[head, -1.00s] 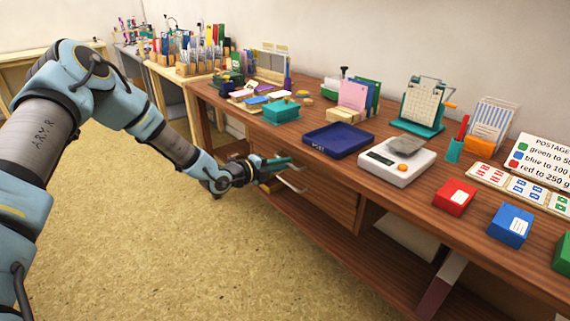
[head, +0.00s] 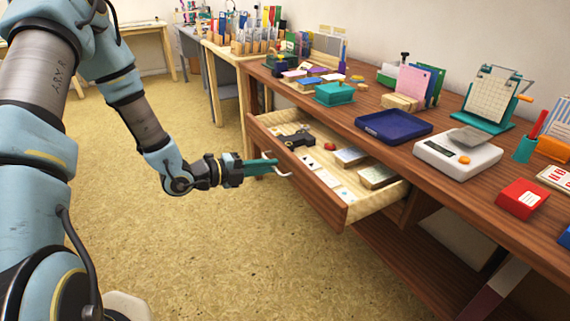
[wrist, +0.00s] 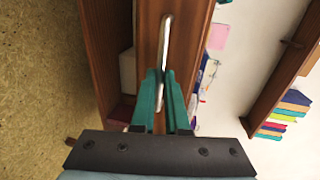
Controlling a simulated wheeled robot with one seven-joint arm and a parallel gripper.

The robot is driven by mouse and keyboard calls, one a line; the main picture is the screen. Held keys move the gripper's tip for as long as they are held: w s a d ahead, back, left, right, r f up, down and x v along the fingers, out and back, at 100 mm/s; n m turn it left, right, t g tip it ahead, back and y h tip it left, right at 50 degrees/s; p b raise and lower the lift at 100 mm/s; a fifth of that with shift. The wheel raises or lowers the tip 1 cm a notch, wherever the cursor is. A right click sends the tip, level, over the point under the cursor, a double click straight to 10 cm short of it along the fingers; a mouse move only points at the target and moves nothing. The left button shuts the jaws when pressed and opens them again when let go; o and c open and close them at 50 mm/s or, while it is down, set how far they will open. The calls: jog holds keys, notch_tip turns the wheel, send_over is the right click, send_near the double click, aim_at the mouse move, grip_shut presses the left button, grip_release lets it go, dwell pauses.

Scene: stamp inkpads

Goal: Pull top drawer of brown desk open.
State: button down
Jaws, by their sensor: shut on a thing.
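The brown desk (head: 420,160) stands on the right in the head view. Its top drawer (head: 327,200) is pulled well out, so its pale inside shows. My gripper (head: 274,165), with teal fingers, is at the drawer's front. It is shut on the drawer's metal bar handle (head: 303,178). In the wrist view, the fingers (wrist: 165,84) close around the lower part of the handle (wrist: 166,40), which runs up the brown drawer front (wrist: 148,30).
The drawer holds a black item (head: 296,138), a red piece (head: 330,146), cards and small boxes. A blue tray (head: 394,126), a white scale (head: 457,154) and a red box (head: 522,198) stand on the desktop. The floor (head: 200,260) before the drawer is clear.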

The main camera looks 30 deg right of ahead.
jog(key=shift+f+v, duration=0.2)
jog(key=shift+v, duration=0.85)
jog(key=c, duration=0.9)
grip_release()
jog(key=shift+c, duration=0.2)
jog(key=v, duration=1)
jog(key=shift+a+b, duration=0.35)
jog(key=shift+a, duration=0.05)
